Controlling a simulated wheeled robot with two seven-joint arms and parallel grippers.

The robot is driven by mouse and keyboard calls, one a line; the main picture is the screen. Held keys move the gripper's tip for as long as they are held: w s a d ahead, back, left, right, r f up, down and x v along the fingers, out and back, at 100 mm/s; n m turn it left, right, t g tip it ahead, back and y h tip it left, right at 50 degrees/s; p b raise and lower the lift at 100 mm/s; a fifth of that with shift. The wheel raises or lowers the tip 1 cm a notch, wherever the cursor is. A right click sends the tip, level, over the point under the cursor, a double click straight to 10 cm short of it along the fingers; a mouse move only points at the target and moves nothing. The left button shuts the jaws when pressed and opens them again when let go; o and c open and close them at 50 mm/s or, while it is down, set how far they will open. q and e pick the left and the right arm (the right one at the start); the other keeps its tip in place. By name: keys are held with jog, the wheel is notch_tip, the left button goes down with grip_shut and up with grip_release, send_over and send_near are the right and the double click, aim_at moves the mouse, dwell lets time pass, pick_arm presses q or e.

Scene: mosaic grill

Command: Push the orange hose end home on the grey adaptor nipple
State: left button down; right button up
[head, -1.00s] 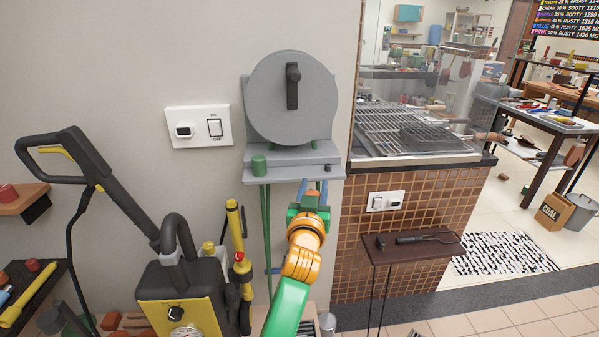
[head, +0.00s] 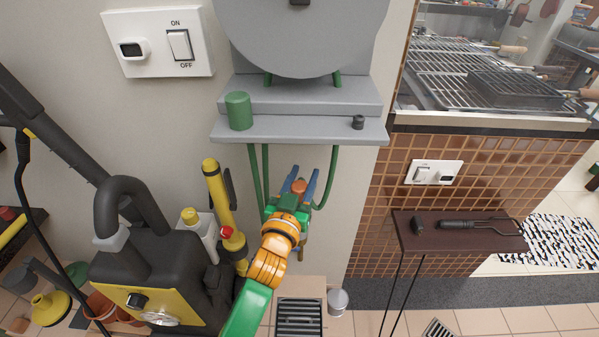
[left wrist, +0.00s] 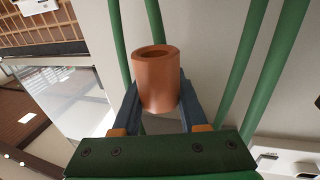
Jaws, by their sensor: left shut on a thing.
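The orange hose end (left wrist: 157,88) is a short hollow tube with its open mouth facing up in the left wrist view. My left gripper (left wrist: 158,108) is shut on it, a blue finger on each side. In the head view my left gripper (head: 299,188) holds the orange end (head: 298,186) below the grey shelf, clear of it. A small dark grey stub (head: 358,122) stands on the shelf's right part; I cannot tell whether it is the adaptor nipple. No other nipple shows clearly. My right gripper is not in view.
The grey wall shelf (head: 290,128) carries a green cylinder (head: 239,111) and a round grey reel (head: 305,40). Green hoses (head: 255,175) hang beneath it. A yellow-black pressure washer (head: 150,270) stands at the left. A small brown side table (head: 460,232) is at the right.

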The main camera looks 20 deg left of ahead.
pick_arm(q)
notch_tip(320, 180, down, 6)
jog(key=b, duration=0.4)
jog(key=shift+w+b, duration=0.2)
jog(key=shift+b, duration=0.2)
jog(key=shift+p, duration=0.4)
dwell(0.9)
jog(key=shift+f+b, duration=1.2)
jog(key=shift+f, duration=0.35)
jog(key=shift+c, duration=1.8)
grip_release()
jog(key=shift+s, duration=0.1)
